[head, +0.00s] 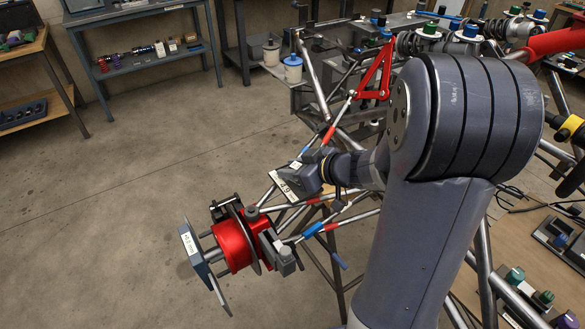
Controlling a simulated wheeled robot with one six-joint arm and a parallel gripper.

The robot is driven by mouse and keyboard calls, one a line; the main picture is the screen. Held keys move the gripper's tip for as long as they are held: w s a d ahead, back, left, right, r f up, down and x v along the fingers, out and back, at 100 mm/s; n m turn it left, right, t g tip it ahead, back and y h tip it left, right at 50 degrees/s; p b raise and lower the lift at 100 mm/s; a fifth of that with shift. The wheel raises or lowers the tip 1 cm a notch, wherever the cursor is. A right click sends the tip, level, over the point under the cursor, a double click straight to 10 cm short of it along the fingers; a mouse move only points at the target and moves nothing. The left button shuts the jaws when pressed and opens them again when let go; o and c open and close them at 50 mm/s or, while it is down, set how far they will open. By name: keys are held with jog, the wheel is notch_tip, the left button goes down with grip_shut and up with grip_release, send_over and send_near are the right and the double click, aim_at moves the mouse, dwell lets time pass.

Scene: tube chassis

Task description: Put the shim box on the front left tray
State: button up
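My gripper (306,178) is at the end of my arm, near the middle of the view, above the tube chassis (333,226). Its fingers are dark and seen from behind, so I cannot tell whether they are open or shut. A white label (284,187) reading roughly "4.9" shows at their lower left; I cannot tell whether it belongs to a held box or to the chassis. A small blue-grey tray-like plate (193,247) with a white "mm" label sits at the outer side of the red hub (233,246), left of and below my gripper. I cannot clearly identify the shim box.
A blue-grey shelf bench (143,66) with small parts stands at the back left, beside a wooden bench (38,105). A red wishbone (374,74) and springs sit on the chassis behind. A wooden table (520,262) is at the right. Floor at the left is clear.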

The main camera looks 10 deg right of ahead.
jog(key=o, duration=0.3)
jog(key=shift+o, duration=0.2)
jog(key=shift+r, duration=0.15)
jog(key=shift+r+p, duration=0.15)
jog(key=shift+p, duration=0.35)
jog(key=b+v, duration=0.1)
jog(key=v, duration=1.1)
jog(key=shift+b, duration=0.4)
jog(key=shift+c, duration=0.5)
dwell(0.5)
